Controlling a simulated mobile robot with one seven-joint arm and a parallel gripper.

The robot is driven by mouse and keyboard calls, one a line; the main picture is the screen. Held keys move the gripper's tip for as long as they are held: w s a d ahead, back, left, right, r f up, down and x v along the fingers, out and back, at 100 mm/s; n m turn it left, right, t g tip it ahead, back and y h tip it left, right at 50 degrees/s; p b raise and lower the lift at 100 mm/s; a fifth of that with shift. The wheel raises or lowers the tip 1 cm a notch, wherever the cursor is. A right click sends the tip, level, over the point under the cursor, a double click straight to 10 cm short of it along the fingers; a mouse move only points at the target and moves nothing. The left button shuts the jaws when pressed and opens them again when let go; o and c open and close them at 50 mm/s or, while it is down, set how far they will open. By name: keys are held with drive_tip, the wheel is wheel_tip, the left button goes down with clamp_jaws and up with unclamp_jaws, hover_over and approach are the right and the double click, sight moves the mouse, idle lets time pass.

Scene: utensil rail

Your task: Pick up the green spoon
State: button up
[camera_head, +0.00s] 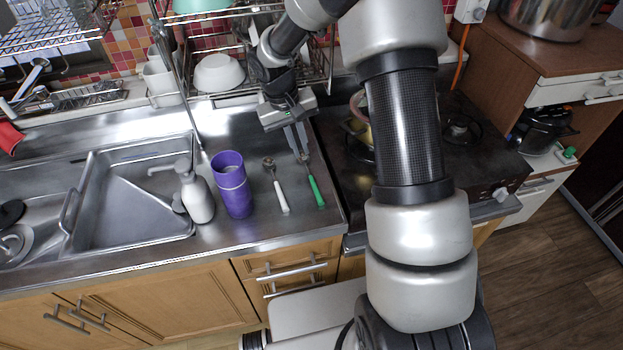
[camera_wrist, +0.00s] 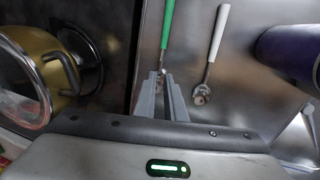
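The green spoon (camera_head: 316,190) lies on the steel counter near its right end, with its green handle toward the front edge. In the wrist view its green handle (camera_wrist: 168,24) points up, and its metal neck runs down toward the fingertips. My gripper (camera_head: 301,157) is over the metal end of the spoon, pointing down. In the wrist view my gripper (camera_wrist: 162,76) has a narrow gap between its fingers, with the spoon's neck in line with it. The fingers hide most of the spoon's head. I cannot tell the fingers' height above the counter.
A white-handled spoon (camera_head: 280,194) lies just left of the green one. A purple cup (camera_head: 232,185) and a white soap dispenser (camera_head: 196,192) stand further left, beside the sink (camera_head: 130,240). The stove (camera_head: 345,185) is to the right. A dish rack (camera_head: 320,70) stands behind.

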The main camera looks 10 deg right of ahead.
sight(307, 168)
drive_tip(key=shift+s+d+f, duration=0.15)
drive_tip(key=shift+d+f, duration=0.05)
drive_tip(key=shift+f, duration=0.65)
drive_tip(key=shift+s+d+f, duration=0.15)
drive_tip(key=shift+s+f, duration=0.05)
drive_tip(key=shift+f, duration=0.7)
drive_tip(key=shift+s+d+f, duration=0.15)
drive_tip(key=shift+d+f, duration=0.05)
drive_tip(key=shift+f, duration=0.65)
clamp_jaws()
